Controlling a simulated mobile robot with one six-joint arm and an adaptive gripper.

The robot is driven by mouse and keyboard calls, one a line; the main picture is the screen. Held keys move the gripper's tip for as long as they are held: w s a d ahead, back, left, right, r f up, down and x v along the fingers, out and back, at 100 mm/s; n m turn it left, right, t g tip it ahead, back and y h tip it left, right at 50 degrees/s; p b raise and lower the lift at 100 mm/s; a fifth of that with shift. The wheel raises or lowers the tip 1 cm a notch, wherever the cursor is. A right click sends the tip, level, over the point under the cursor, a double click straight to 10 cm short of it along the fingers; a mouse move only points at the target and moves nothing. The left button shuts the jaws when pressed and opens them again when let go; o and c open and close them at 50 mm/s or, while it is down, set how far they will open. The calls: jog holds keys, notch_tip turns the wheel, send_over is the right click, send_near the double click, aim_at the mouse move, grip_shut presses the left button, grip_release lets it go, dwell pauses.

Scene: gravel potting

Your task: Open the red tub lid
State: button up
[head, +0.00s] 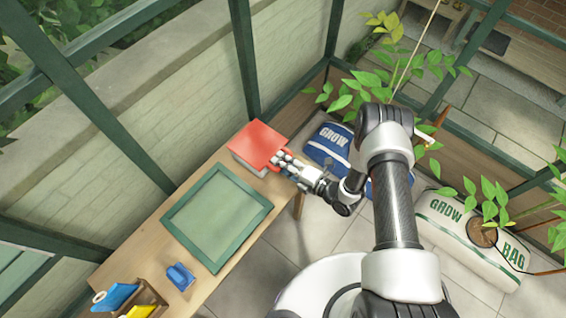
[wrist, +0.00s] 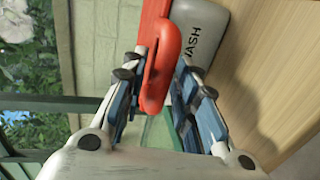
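The red tub lid (head: 257,143) sits flat on a pale tub at the far end of the wooden bench in the head view. In the wrist view the red lid (wrist: 152,14) shows at the top, with its rounded red handle (wrist: 168,62) pointing towards me. The grey tub wall (wrist: 200,25) beside it bears dark letters, partly cut off. My gripper (head: 281,160) is at the near right edge of the lid. In the wrist view its fingers (wrist: 160,75) are apart, one on each side of the handle; firm contact is not clear.
A green-framed panel (head: 176,215) lies on the bench (head: 233,282) near the tub. A blue object (head: 180,275) and a wooden holder (head: 148,296) are nearer the front. Blue and white grow bags (head: 465,232) with leafy plants stand on the floor at right.

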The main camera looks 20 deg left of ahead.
grip_shut()
dwell(0.3)
